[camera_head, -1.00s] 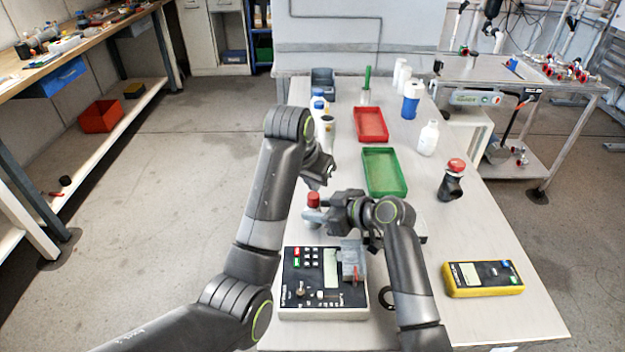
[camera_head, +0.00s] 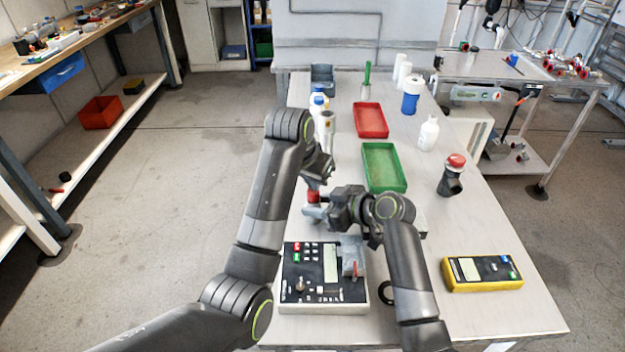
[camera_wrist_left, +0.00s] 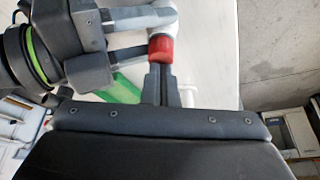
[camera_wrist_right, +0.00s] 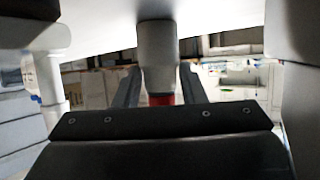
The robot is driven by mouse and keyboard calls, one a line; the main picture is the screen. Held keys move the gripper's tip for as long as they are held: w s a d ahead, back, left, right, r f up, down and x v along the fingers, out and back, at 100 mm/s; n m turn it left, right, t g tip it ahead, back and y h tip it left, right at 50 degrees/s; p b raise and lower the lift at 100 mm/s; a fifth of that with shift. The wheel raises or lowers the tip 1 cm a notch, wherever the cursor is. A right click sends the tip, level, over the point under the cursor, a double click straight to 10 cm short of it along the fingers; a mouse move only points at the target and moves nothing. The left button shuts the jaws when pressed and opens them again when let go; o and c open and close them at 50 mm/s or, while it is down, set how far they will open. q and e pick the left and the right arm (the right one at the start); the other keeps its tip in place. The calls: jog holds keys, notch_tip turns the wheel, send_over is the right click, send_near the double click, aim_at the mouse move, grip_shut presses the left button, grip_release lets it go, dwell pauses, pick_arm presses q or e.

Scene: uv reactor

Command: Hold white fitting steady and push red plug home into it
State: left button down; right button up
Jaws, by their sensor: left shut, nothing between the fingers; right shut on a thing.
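The white fitting (camera_head: 312,213) is above the table behind the control box, with the red plug (camera_head: 313,196) at its upper end. My right gripper (camera_head: 330,210) is shut on the fitting from the right. In the right wrist view the fitting (camera_wrist_right: 157,58) stands between the fingers, with a bit of the red plug (camera_wrist_right: 161,99) showing. My left gripper (camera_head: 318,182) is shut and empty right over the plug. In the left wrist view its closed fingertips (camera_wrist_left: 160,68) meet the red plug (camera_wrist_left: 161,47) or nearly so; contact is unclear. The joint's insertion depth cannot be read.
The control box (camera_head: 324,290) stands in front, with a yellow meter (camera_head: 482,272) to its right. A green tray (camera_head: 384,167), a red tray (camera_head: 370,119) and several bottles are behind. A black fitting with a red cap (camera_head: 452,175) stands at right.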

aim_at(312, 191)
pick_arm(q)
notch_tip(312, 191, up, 7)
dwell(1.0)
pick_arm(e)
jog(key=o, duration=1.1)
jog(key=shift+c, duration=0.2)
